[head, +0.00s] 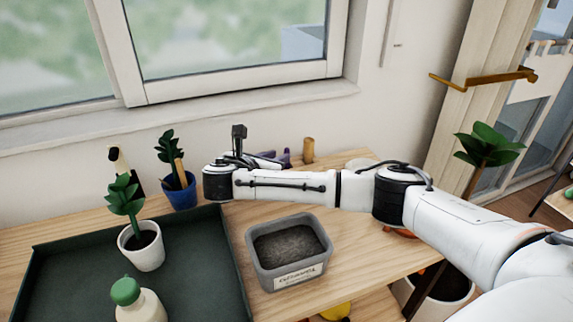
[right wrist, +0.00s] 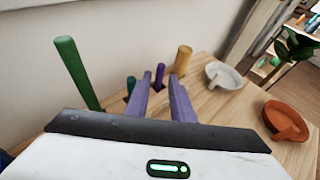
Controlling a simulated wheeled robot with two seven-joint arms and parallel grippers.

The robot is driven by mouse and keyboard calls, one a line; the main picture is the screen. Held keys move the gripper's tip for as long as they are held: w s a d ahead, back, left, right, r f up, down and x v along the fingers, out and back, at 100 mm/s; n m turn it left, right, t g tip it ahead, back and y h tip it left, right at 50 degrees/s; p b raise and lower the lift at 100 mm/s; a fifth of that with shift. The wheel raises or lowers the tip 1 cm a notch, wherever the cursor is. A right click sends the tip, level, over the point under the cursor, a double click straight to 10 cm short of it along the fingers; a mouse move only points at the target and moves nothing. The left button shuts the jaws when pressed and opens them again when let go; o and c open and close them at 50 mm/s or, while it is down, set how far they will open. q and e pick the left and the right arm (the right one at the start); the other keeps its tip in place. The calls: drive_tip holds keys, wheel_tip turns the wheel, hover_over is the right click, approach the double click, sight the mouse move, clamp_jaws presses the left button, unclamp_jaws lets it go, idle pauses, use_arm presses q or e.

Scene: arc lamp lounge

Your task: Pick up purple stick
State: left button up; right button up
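The purple stick (right wrist: 160,72) stands upright in the right wrist view, in a row with other coloured sticks near the wall. My right gripper (right wrist: 160,79) is open, its two lavender fingers spread. The stick shows in the gap between the fingertips, and I see no finger closed on it. Whether the fingers touch it I cannot tell. In the head view my right arm reaches across the table, and its wrist hides most of the gripper. A small purple patch (head: 285,157) shows behind it, finger or stick unclear. My left gripper is not in view.
A green stick (right wrist: 76,72), a teal stick (right wrist: 130,83) and a tan stick (right wrist: 182,60) stand close by. A white dish (right wrist: 226,76) and an orange dish (right wrist: 286,122) lie right. A grey soil planter (head: 291,281) and dark green tray (head: 205,255) stand nearer.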

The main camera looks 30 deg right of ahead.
drive_tip(key=x, duration=0.4)
drive_tip(key=shift+d, duration=0.15)
clamp_jaws()
drive_tip(key=shift+r, duration=0.1)
